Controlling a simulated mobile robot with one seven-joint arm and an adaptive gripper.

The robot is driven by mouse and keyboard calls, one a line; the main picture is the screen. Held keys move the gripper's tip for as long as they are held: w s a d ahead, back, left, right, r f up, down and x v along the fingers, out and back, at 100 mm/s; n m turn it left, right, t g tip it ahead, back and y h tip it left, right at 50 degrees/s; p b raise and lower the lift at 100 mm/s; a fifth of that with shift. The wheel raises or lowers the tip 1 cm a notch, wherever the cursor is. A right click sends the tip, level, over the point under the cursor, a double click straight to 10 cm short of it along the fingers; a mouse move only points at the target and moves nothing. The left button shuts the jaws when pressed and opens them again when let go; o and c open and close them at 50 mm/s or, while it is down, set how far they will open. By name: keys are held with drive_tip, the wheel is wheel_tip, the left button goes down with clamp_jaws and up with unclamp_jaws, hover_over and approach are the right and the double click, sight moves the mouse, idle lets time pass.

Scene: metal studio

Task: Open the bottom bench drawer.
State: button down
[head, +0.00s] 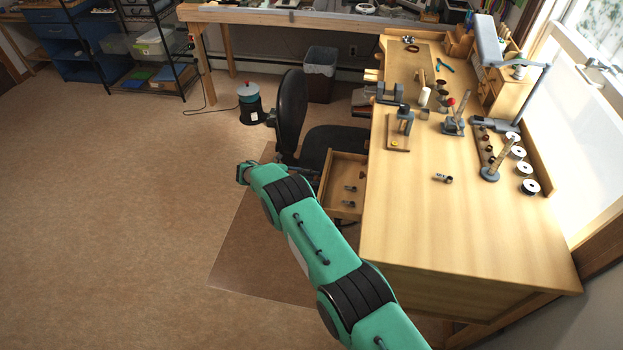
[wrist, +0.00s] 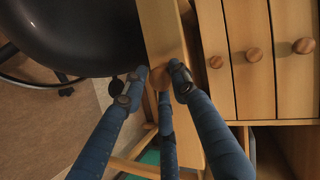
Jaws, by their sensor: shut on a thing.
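A bench drawer stands pulled out from the wooden bench. In the head view the open drawer (head: 340,203) shows its inside, with a few small items lying in it. In the wrist view its front (wrist: 161,32) stands forward of three shut drawer fronts at the right. My gripper (wrist: 158,78) is shut on the round wooden knob (wrist: 156,75) of this pulled-out drawer. The fingers lie on either side of the knob. I cannot tell for sure from these views which level the drawer is.
A black chair (head: 323,143) stands close beside the open drawer; its seat (wrist: 70,30) fills the upper left of the wrist view. The bench top (head: 440,225) holds tools and spools. The floor (head: 120,200) to the left is clear.

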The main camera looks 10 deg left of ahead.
drive_tip(key=a, duration=0.4)
drive_tip(key=shift+w+a+r, duration=0.25)
drive_tip(key=shift+w+a, duration=0.05)
drive_tip(key=c, duration=1.4)
unclamp_jaws()
drive_tip(key=shift+c, duration=0.2)
drive_tip(key=shift+s+f, duration=0.1)
drive_tip(key=shift+s+a, duration=0.1)
drive_tip(key=v, duration=0.7)
